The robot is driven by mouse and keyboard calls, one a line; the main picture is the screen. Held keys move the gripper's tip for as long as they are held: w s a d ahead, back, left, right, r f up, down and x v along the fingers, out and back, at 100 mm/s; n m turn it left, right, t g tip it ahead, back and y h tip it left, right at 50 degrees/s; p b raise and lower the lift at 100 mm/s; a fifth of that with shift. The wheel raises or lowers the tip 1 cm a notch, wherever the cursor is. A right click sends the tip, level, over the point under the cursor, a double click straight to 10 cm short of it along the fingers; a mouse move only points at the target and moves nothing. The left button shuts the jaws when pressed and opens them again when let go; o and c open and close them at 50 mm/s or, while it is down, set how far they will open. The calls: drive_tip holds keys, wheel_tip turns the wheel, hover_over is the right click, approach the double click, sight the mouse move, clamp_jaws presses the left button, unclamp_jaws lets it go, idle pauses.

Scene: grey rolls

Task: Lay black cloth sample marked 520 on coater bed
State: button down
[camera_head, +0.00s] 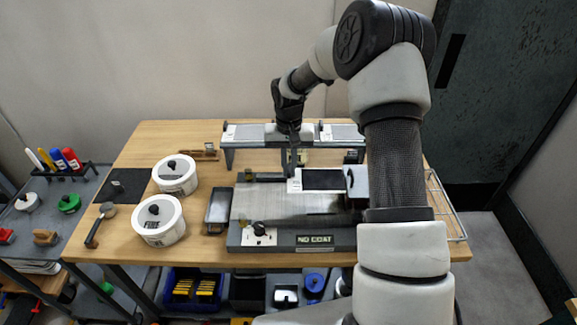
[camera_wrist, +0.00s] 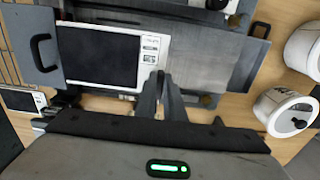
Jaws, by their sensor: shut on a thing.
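The black cloth sample (camera_head: 322,179) has a white border and a printed label strip at one end; the print is too small to read. It is over the far side of the steel coater bed (camera_head: 265,203). In the wrist view the sample (camera_wrist: 98,55) lies flat, its label end toward the fingers. My gripper (camera_head: 294,170) is shut on the label-end edge of the sample, and its fingertips show in the wrist view (camera_wrist: 161,84). I cannot tell whether the sample touches the bed. The coater's display (camera_head: 314,239) reads NO COAT.
A raised rack (camera_head: 228,150) with other sample cards stands behind the coater. Two white lidded tubs (camera_head: 158,220) (camera_head: 174,175) stand to its left, with a dark tray (camera_head: 218,210) between. A black-handled block (camera_head: 356,181) stands at the bed's right.

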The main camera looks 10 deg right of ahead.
sight(289, 196)
drive_tip(key=shift+f+b, duration=3)
drive_tip(key=shift+f, duration=1.15)
drive_tip(key=shift+f+b, duration=0.3)
drive_tip(key=shift+f, duration=0.1)
drive_tip(key=c, duration=1.8)
unclamp_jaws()
drive_tip(key=shift+o, duration=0.2)
drive_tip(key=shift+r, duration=0.1)
